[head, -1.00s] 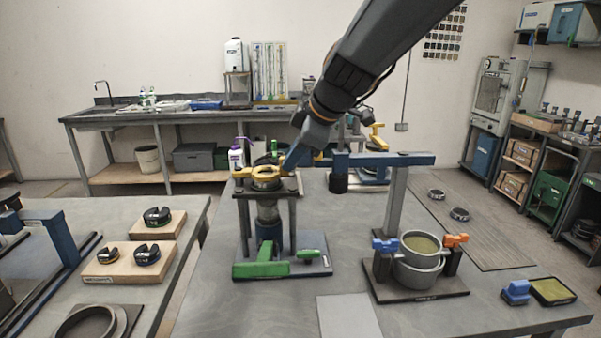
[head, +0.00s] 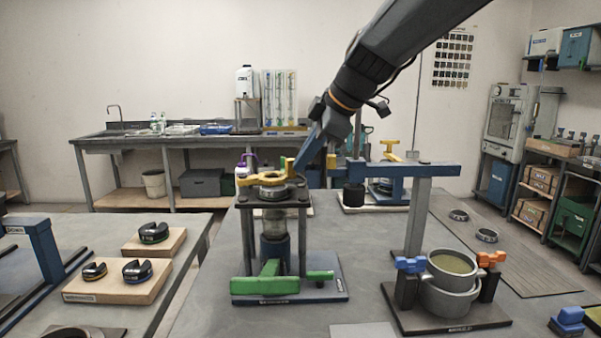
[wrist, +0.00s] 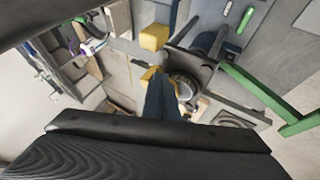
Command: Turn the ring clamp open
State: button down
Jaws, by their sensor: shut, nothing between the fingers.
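The ring clamp (head: 262,180) is a yellow ring with lugs, lying on top of a dark-posted stand. One yellow lug points left, and a yellow upright piece (head: 287,164) stands at its right side. My gripper (head: 299,168) is shut and empty, pointing down just right of that piece. In the wrist view, my blue gripper (wrist: 158,78) reaches beside the round collar (wrist: 186,86), with a yellow block (wrist: 154,36) beyond it. I cannot tell whether the fingers touch the clamp. The gripper hides part of what lies behind it.
A green lever (head: 268,284) lies at the stand's foot. A blue horizontal beam on a grey post (head: 417,215) stands close on the right. A pot with blue and orange clips (head: 452,268) sits at front right.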

jog(key=shift+w, duration=0.25)
dwell(0.4)
